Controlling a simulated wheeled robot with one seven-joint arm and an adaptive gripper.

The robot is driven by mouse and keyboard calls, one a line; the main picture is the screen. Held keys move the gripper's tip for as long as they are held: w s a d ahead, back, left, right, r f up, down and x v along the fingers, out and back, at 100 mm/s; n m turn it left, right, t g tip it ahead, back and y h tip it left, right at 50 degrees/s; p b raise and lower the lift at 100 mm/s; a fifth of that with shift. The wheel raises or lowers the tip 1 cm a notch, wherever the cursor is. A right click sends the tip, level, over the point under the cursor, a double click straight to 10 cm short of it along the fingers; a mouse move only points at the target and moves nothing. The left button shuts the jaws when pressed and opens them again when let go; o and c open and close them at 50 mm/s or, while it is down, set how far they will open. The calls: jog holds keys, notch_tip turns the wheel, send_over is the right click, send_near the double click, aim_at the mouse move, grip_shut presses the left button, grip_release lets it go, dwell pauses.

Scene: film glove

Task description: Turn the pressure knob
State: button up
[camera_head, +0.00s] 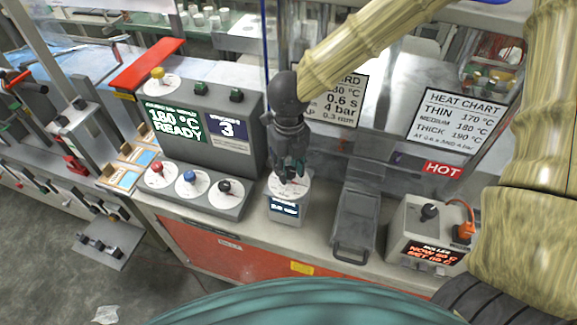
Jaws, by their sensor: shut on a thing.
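A small grey box (287,212) with a white round dial face (300,187) on top and a small lit display on its front stands on the bench. My gripper (290,177) points down onto this dial, its dark fingers closed at the dial's centre. The fingers are shut on what appears to be the pressure knob there, and they hide it almost wholly. The display's text is too small to read.
Left is a console with red (157,168), blue (189,176) and black (224,186) knobs and a "180 °C READY" screen (175,122). Right are a grey tray with a handle (352,228) and a heater box (428,232). A "HOT" sign (443,169) hangs behind.

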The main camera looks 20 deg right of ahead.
jog(key=m, duration=0.4)
jog(key=m+b, duration=0.1)
jog(key=m, duration=0.3)
jog(key=shift+w+m+b, duration=0.1)
jog(key=shift+m+b, duration=0.2)
jog(key=shift+b, duration=0.05)
jog(key=m+b, duration=0.1)
jog(key=m, duration=0.3)
jog(key=shift+b, duration=0.4)
jog(key=shift+m+b, duration=0.7)
jog(key=shift+m, duration=1.3)
jog(key=shift+r, duration=0.1)
jog(key=o, duration=1)
jog(key=shift+d, duration=0.1)
